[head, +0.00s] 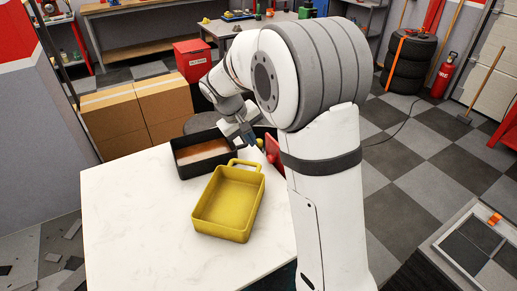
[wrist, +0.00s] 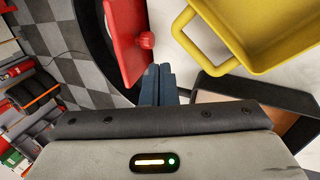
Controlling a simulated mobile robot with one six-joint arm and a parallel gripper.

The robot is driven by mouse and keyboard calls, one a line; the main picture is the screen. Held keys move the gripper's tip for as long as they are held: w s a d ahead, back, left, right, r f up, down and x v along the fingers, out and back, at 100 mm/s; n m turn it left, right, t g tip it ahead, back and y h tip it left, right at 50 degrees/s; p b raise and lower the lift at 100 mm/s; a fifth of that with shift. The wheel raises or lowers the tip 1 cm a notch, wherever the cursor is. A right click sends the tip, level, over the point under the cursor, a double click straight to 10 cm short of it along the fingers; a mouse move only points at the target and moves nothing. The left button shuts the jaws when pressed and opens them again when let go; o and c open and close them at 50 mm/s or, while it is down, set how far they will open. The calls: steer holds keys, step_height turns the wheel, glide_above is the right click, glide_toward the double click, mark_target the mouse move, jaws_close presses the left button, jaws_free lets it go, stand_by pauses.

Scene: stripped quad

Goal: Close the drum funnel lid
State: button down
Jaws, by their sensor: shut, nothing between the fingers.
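A red panel with a round red knob, which looks like the funnel lid (wrist: 122,42), stands at the upper left of the wrist view. In the head view the red lid (head: 273,152) shows only in part, beside my arm, and looks tilted up. A dark curved rim (wrist: 92,38), perhaps the drum funnel's, runs behind it in the wrist view; most of the drum is hidden. My gripper (head: 247,135) is shut and empty, above the far edge of the white table. In the wrist view its fingertips (wrist: 158,72) are close to the knob; I cannot tell whether they touch.
A yellow handled pan (head: 228,205) lies on the white table (head: 130,225), its handle near my gripper. A black tray (head: 183,171) with a brownish inside is beside it. Cardboard boxes (head: 140,112) and a red box (head: 193,60) stand behind. The table's left part is clear.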

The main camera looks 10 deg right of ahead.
steer(key=p+x, duration=0.1)
steer(key=x, duration=0.9)
steer(key=shift+w+f, duration=0.1)
